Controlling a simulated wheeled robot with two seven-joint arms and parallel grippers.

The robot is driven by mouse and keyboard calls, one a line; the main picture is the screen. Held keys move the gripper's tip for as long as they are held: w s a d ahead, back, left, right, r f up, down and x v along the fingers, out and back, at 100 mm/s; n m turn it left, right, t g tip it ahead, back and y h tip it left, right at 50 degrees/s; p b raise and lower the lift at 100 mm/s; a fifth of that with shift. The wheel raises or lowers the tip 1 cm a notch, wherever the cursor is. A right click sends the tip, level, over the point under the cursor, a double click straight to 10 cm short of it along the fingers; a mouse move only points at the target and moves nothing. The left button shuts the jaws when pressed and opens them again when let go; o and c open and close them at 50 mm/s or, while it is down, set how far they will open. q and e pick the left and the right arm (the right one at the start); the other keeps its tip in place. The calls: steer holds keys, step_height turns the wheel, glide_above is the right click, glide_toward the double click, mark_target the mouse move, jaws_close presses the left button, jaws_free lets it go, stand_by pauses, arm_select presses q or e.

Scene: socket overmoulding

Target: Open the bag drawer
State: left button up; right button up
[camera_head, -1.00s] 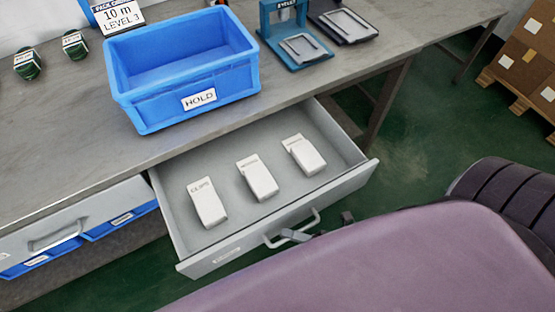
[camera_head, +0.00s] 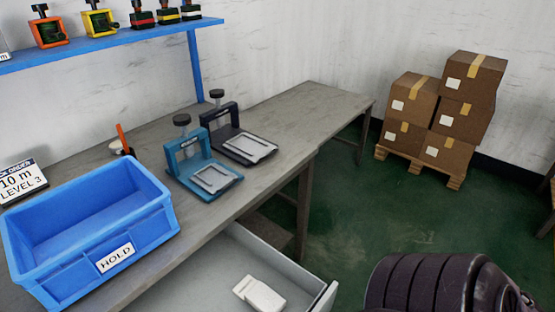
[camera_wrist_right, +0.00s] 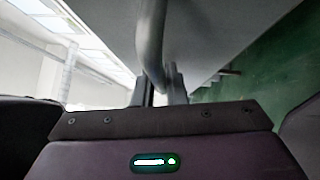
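The drawer (camera_head: 315,300) under the bench is pulled out, cut off by the bottom of the head view. One white packet (camera_head: 260,294) shows inside it. In the right wrist view, the grey drawer handle (camera_wrist_right: 150,40) runs down to my right gripper (camera_wrist_right: 160,88), whose narrow fingers sit close on either side of it. The gripper looks shut on the handle, in front of the pale drawer face (camera_wrist_right: 215,25). The head view hides the handle and right gripper. My left gripper is in neither current view.
A blue HOLD bin (camera_head: 150,245) stands on the bench (camera_head: 290,120) above the drawer. A teal press (camera_head: 200,165) and a dark press (camera_head: 235,135) stand behind it. Cartons (camera_head: 468,85) are stacked on a pallet (camera_head: 420,170) at the back right. Green floor between is clear.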

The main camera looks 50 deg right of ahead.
steer(key=o, duration=0.4)
steer(key=b+v, duration=0.1)
steer(key=v, duration=0.7)
steer(key=shift+w, duration=0.1)
stand_by(0.4)
